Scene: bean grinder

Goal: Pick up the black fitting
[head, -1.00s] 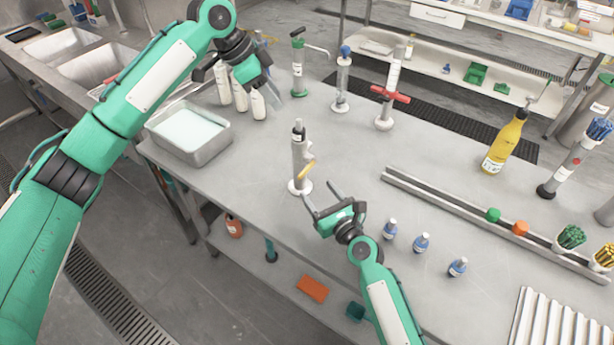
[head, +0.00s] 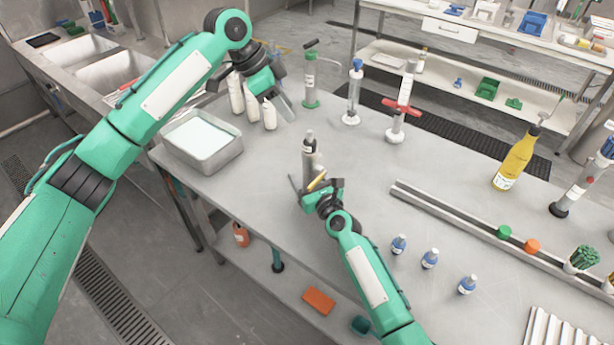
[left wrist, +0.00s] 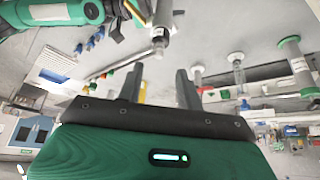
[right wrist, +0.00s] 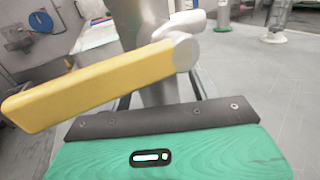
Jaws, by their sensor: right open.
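A slim grey cylinder (head: 310,161) stands on the bench with a dark black collar (head: 309,144) near its top and a yellow handle (head: 317,181) on its side. I take the collar to be the black fitting, but cannot be sure. My right gripper (head: 314,188) is open at the cylinder's lower body. In the right wrist view the cylinder (right wrist: 155,30) rises between the partly hidden fingers, and the yellow handle (right wrist: 95,85) crosses in front. My left gripper (head: 284,106) is higher, behind and left of the cylinder. In the left wrist view its fingers (left wrist: 158,88) are apart and empty.
A metal tray (head: 203,145) and white bottles (head: 251,101) stand at the left. A green pump (head: 310,78), a blue-topped column (head: 354,90) and a red-handled column (head: 402,105) stand behind. A yellow bottle (head: 515,160), a rail (head: 460,212) and small blue bottles (head: 429,258) are at the right.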

